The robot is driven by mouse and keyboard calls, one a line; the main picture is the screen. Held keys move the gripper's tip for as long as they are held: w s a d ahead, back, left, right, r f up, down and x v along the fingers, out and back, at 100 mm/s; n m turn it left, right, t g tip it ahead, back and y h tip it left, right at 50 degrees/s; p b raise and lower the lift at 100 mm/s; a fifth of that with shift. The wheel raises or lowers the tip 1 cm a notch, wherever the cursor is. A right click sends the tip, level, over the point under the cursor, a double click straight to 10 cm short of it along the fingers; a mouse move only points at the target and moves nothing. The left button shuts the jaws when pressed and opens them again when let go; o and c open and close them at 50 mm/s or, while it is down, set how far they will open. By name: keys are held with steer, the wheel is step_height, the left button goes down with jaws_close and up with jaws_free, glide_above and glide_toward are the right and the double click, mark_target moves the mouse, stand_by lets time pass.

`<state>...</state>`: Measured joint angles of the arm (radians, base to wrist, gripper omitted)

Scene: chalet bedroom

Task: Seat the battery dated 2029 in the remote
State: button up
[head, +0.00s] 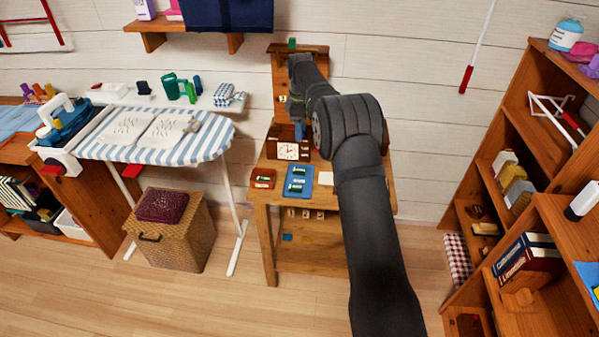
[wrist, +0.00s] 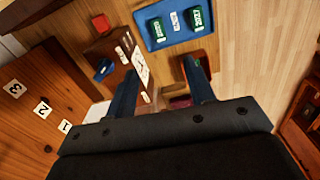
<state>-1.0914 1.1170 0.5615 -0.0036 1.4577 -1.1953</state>
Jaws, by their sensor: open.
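The blue tray (head: 308,192) lies on the small wooden table and also shows in the wrist view (wrist: 151,42). It holds a green battery (wrist: 157,28) at one side and another green battery (wrist: 196,17) at the other, with a white label between them. Their dates are too small to read surely. What looks like the dark red remote (head: 263,178), with some green in it, lies left of the tray; it seems partly behind a finger in the wrist view (wrist: 207,58). My gripper (wrist: 160,70) is open and empty above the table, its fingers apart.
A brown clock (head: 289,151) with a white face stands behind the tray. A wooden panel with number labels (wrist: 42,110) is close on the left in the wrist view. An ironing board (head: 160,150) stands left, a shelf unit (head: 525,150) right. My arm hides the table's right part.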

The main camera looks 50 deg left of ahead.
glide_above(299, 170)
steer(key=f, duration=1.2)
steer(key=shift+w+d+f, duration=0.15)
steer(key=shift+d+f, duration=0.1)
steer(key=f, duration=0.5)
steer(key=shift+a, duration=0.3)
steer(key=c, duration=1.1)
